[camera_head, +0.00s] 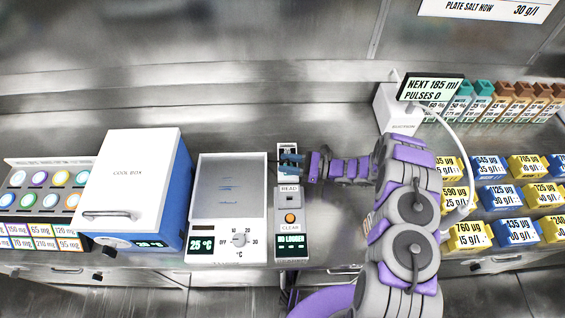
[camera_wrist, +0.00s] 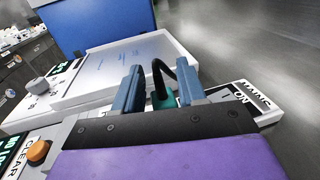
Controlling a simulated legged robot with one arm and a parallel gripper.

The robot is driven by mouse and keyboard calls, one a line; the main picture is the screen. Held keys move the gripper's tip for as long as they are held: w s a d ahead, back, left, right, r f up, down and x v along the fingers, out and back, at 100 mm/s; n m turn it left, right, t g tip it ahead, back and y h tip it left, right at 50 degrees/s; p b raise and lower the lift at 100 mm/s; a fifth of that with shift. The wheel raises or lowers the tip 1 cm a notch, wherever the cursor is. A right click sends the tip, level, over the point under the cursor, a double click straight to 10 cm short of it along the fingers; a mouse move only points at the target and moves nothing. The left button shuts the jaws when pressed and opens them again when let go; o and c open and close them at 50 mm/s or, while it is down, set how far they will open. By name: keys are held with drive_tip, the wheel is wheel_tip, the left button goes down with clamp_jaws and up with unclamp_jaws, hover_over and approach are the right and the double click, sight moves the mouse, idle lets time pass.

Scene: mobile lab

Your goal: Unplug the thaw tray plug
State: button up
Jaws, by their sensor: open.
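The thaw tray (camera_head: 228,222) is a white unit with a grey plate, a 25 °C display and a dial. It also shows in the wrist view (camera_wrist: 105,82). The teal plug (camera_wrist: 160,99) with its black cable (camera_wrist: 162,66) sits at the white mains block (camera_wrist: 262,113), marked MAINS and ON. My gripper (camera_wrist: 160,88) is open, its two blue fingers on either side of the plug. I cannot tell whether they touch it. In the head view my gripper (camera_head: 290,163) is over the mains block just right of the tray, and the plug is mostly hidden.
A blue and white cool box (camera_head: 125,180) stands left of the tray. A reader with an orange CLEAR button (camera_head: 290,218) lies just in front of my gripper. A dispenser (camera_head: 398,112) and several yellow and blue labelled blocks (camera_head: 490,168) are to the right.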

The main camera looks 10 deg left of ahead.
drive_tip(key=shift+a, duration=0.8)
drive_tip(key=shift+d+r, duration=0.1)
drive_tip(key=shift+c, duration=0.3)
drive_tip(key=shift+a, duration=0.2)
clamp_jaws()
drive_tip(key=shift+d+r, duration=0.1)
drive_tip(key=shift+r, duration=0.25)
drive_tip(key=shift+r, duration=0.15)
drive_tip(key=shift+r+p, duration=0.55)
drive_tip(key=shift+r, duration=0.95)
